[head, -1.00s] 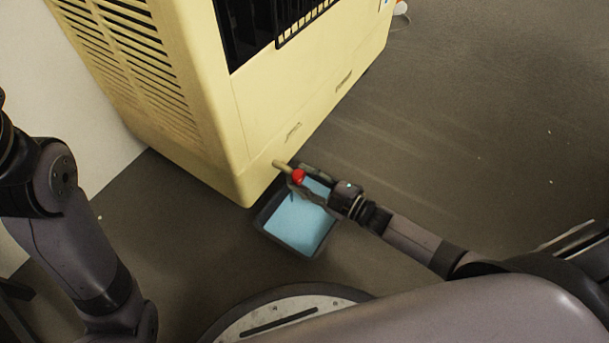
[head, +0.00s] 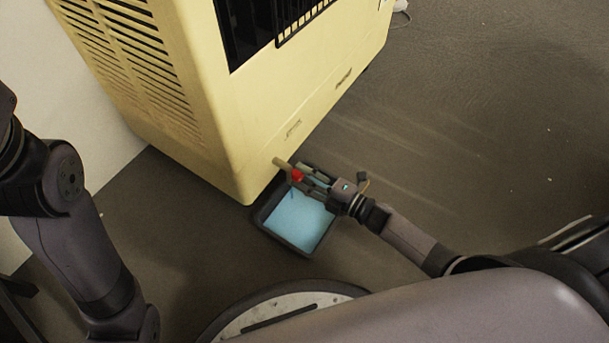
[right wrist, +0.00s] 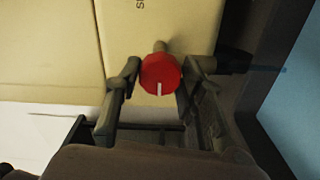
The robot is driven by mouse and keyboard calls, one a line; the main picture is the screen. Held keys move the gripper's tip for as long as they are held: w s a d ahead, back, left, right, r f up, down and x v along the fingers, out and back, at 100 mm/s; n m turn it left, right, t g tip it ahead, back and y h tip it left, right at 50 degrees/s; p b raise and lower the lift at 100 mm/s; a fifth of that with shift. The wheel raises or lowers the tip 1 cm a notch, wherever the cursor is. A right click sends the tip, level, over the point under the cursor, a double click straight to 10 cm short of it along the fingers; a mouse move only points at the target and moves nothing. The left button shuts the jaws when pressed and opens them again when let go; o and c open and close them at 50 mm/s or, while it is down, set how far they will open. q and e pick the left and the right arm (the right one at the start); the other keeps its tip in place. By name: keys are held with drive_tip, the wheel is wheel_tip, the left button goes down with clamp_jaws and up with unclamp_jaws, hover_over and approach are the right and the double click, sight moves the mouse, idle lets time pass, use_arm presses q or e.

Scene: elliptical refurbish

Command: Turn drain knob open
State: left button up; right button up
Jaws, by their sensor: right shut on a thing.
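The red drain knob (head: 297,175) sits on a short tan pipe (head: 281,163) at the bottom of the cream machine (head: 275,110). My right gripper (head: 307,177) reaches it from the right in the head view. In the right wrist view the round red knob (right wrist: 160,75) lies between the two fingers of my right gripper (right wrist: 157,85), which is shut on it. A white mark on the knob's face points down in that view. My left arm shows at the left of the head view, but its gripper is out of frame.
A dark tray (head: 262,229) with light blue contents stands on the floor below the knob, and its edge also shows in the right wrist view (right wrist: 262,95). A white wall (head: 75,120) is at the left. The grey floor to the right is clear.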

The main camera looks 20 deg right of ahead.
drive_tip(key=shift+f, duration=0.1)
drive_tip(key=o, duration=1.1)
drive_tip(key=shift+o, duration=0.2)
drive_tip(key=shift+s+d, duration=0.1)
drive_tip(key=v, duration=1.1)
drive_tip(key=shift+s+d, duration=0.3)
